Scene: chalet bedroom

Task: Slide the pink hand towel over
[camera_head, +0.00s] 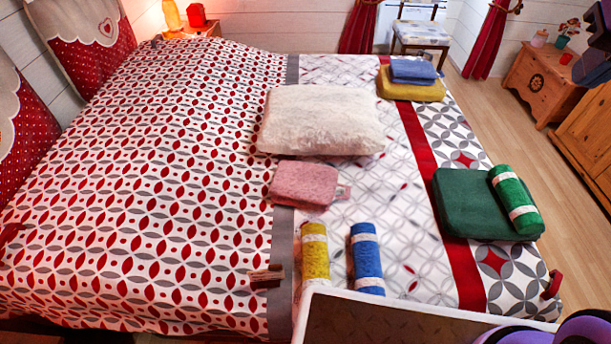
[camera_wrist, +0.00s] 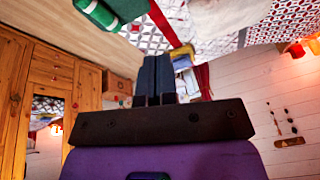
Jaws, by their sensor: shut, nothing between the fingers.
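The pink hand towel (camera_head: 303,184) lies folded flat on the bed (camera_head: 140,200) in the head view. It sits just in front of the white pillow (camera_head: 322,120), partly over the grey stripe of the bedcover, with a pale tag at its right end. My gripper (camera_wrist: 153,78) shows in the wrist view with its two dark fingers side by side, shut and empty. It is well away from the pink towel, which is not recognisable in the wrist view.
Rolled yellow (camera_head: 315,250) and blue (camera_head: 366,258) towels lie in front of the pink one. A green folded towel (camera_head: 470,205) and green roll (camera_head: 516,200) lie right. Blue (camera_head: 413,72) and yellow (camera_head: 410,90) folded towels are stacked behind. The bed's left side is mostly clear.

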